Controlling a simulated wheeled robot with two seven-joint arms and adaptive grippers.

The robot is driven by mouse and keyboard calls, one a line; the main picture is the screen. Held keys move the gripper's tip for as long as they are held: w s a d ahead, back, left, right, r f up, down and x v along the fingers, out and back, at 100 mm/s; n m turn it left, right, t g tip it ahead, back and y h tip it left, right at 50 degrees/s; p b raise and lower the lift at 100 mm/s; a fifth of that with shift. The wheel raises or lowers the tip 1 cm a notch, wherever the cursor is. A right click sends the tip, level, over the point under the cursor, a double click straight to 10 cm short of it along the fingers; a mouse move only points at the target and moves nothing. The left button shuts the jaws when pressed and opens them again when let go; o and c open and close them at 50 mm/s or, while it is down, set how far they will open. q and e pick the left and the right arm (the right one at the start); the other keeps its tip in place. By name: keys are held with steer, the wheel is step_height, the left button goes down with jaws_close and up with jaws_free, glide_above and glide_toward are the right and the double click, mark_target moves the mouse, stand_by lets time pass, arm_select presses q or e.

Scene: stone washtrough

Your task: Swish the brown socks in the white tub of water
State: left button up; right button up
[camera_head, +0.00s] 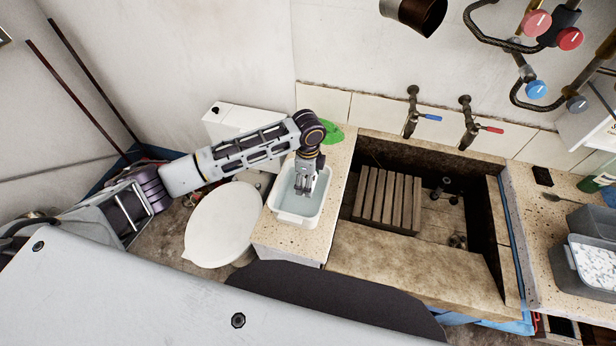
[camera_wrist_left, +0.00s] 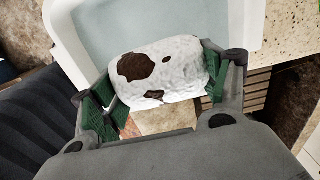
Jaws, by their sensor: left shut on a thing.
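The white tub (camera_head: 283,214) stands on the speckled stone ledge left of the sink and holds pale, clear water. Its white rim and water also show in the left wrist view (camera_wrist_left: 65,42). My left gripper (camera_head: 305,190) points down over the tub. In the left wrist view its green-padded fingers are shut on a rolled white bundle with dark brown patches (camera_wrist_left: 180,66), the only sock-like thing in view. The head view hides the bundle, and I cannot tell whether it touches the water. My right gripper is not in view.
A stone sink (camera_head: 420,262) with a wooden rack (camera_head: 387,199) lies right of the tub. A white toilet lid (camera_head: 221,222) is at left. A green cloth (camera_head: 333,133) lies behind the tub. A grey container of white pieces (camera_head: 595,266) stands on the right counter.

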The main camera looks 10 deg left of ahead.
arm_select(q)
steer(key=shift+f+b, duration=0.65)
steer(key=shift+f, duration=0.55)
step_height(320, 180, down, 5)
steer(key=b, duration=0.5)
steer(key=shift+f+b, duration=0.15)
steer(key=shift+b, duration=0.25)
steer(key=shift+f+b, duration=0.3)
steer(key=shift+f, duration=1.05)
steer(key=shift+w, duration=1.55)
steer(key=shift+s+p, duration=0.1)
steer(key=shift+p, duration=0.2)
